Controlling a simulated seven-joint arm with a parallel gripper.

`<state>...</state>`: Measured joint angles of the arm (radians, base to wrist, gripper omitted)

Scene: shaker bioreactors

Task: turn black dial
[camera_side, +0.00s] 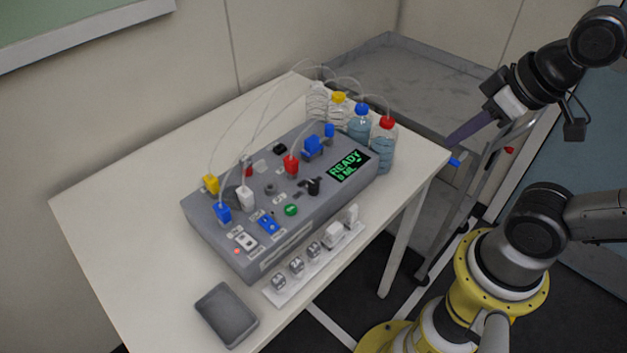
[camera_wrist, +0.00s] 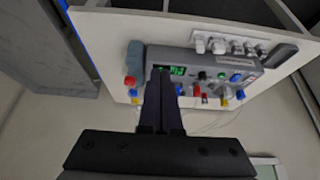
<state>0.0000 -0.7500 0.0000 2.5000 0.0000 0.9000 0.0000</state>
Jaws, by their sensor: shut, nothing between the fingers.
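The black dial (camera_side: 314,186) is on top of the grey control box (camera_side: 230,243), left of the display (camera_side: 347,167), which reads READY in green. In the wrist view the dial (camera_wrist: 202,75) is small, just right of the lit display (camera_wrist: 177,71). My gripper (camera_side: 450,141) is at the right, past the table's right end, apart from the box and dial. In the wrist view my gripper (camera_wrist: 160,76) points towards the box, its fingers together and empty. The fingers cover part of the box's display end.
Bottles with yellow, blue and red caps (camera_side: 382,146) stand behind the box's right end, with thin tubes arching over it. A strip of small knobs (camera_side: 297,265) lies in front. The table's left part (camera_side: 120,200) is clear.

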